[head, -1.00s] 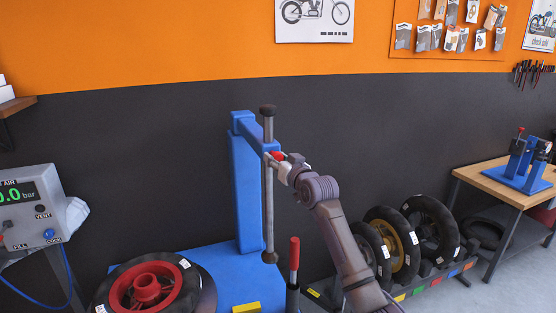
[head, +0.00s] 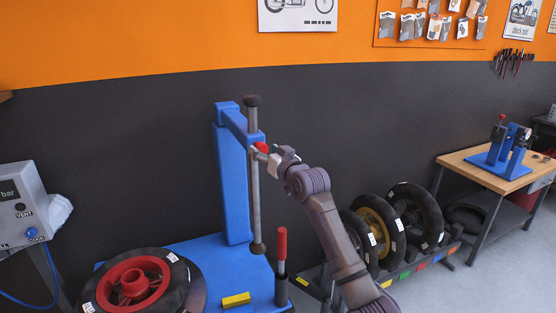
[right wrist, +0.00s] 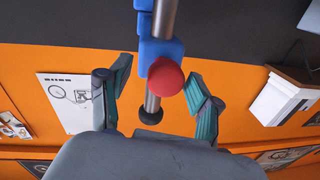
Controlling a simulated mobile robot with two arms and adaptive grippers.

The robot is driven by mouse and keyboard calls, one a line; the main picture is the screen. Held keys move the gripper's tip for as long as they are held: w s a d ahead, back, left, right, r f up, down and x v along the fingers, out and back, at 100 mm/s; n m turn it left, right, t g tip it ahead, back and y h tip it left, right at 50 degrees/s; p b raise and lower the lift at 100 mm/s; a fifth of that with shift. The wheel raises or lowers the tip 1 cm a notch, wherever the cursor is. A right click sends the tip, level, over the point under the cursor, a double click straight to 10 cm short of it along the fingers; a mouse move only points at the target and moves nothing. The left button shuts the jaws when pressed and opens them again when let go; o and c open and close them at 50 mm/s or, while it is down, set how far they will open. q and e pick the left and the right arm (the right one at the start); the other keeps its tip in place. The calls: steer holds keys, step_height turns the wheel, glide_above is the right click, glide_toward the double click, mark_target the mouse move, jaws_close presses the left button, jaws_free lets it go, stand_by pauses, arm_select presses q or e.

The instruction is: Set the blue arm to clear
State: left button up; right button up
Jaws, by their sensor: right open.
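The blue arm (head: 238,123) reaches forward from the top of a blue column (head: 234,185) on the tyre machine. Its end carries a vertical metal rod (head: 254,190) with dark ends. A red knob (head: 262,147) sits at that end and shows as a red ball in the right wrist view (right wrist: 165,77). My right gripper (head: 272,157) is at the knob. In the right wrist view its fingers (right wrist: 158,98) are spread, one on each side of the knob, with gaps to both. My left gripper is not in view.
A red-rimmed wheel (head: 132,284) lies on the blue base, left of the rod. A red-handled lever (head: 281,250) and a yellow block (head: 236,299) are below. An air box (head: 28,205) stands left. A tyre rack (head: 410,265) and workbench (head: 485,168) stand right.

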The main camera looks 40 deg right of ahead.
steer(key=s, duration=1)
steer(key=shift+s+a, duration=0.2)
steer(key=shift+a, duration=0.2)
step_height(320, 180, down, 38)
steer(key=s+a+g+b, duration=0.1)
steer(key=s+a+g, duration=0.15)
steer(key=g, duration=0.35)
steer(key=s+a+f+n+g, duration=0.1)
steer(key=s+a+f, duration=0.1)
steer(key=s+f, duration=0.35)
steer(key=s+a+f+g+b, duration=0.1)
steer(key=s+a+f+g, duration=0.15)
steer(key=f, duration=0.55)
steer(key=s+a+f+n+g, duration=0.1)
steer(key=s+f, duration=0.3)
steer(key=f, duration=0.3)
steer(key=s+a+f+n+g, duration=0.1)
steer(key=s+a+f, duration=0.3)
steer(key=s, duration=0.8)
steer(key=s+a+f+n+g+y+b, duration=0.1)
steer(key=s+a+f+g, duration=0.2)
steer(key=s+f, duration=0.6)
steer(key=s+a+f+n+g+y, duration=0.1)
steer(key=s+a+f, duration=0.5)
steer(key=s, duration=1)
steer(key=shift+a+f+n+g, duration=0.15)
steer(key=shift+f+n+g, duration=0.25)
steer(key=shift+f+g, duration=0.25)
